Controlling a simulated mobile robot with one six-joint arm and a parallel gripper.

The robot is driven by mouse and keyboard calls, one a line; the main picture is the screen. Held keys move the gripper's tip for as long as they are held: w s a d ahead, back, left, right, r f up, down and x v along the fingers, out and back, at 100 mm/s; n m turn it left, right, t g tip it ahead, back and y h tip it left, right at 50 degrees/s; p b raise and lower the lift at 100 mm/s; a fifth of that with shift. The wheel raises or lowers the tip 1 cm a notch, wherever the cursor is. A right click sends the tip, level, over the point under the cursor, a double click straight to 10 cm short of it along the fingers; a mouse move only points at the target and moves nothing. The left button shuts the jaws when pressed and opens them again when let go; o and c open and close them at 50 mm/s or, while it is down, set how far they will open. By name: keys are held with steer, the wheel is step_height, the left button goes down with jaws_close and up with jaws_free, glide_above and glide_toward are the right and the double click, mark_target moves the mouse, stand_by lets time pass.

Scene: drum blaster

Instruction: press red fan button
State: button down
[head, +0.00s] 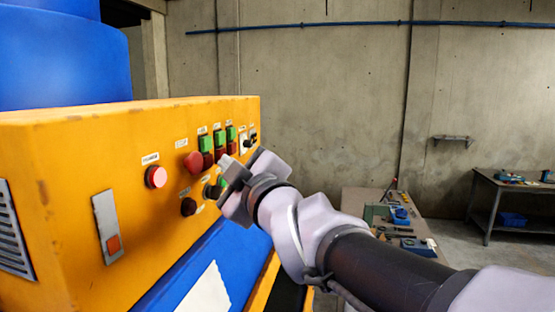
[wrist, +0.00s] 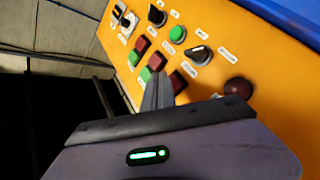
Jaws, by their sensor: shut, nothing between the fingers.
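Several green-and-red button pairs sit on the orange control panel (head: 120,215); one lower red button (head: 231,147) is close to my gripper. Their labels are too small to read, so I cannot tell which is the fan's. My gripper (head: 228,163) is shut and empty, with its tip at the panel in front of the right-hand controls. I cannot tell whether the tip touches one.
Black rotary switches (wrist: 199,54) and a round green button (wrist: 177,34) are also near. A workbench (head: 360,200) stands behind my arm.

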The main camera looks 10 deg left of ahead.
steer(key=d, duration=0.1)
steer(key=d+p, duration=0.1)
steer(key=d, duration=0.1)
steer(key=d+p, duration=0.1)
steer(key=d, duration=0.1)
steer(key=shift+s, duration=0.35)
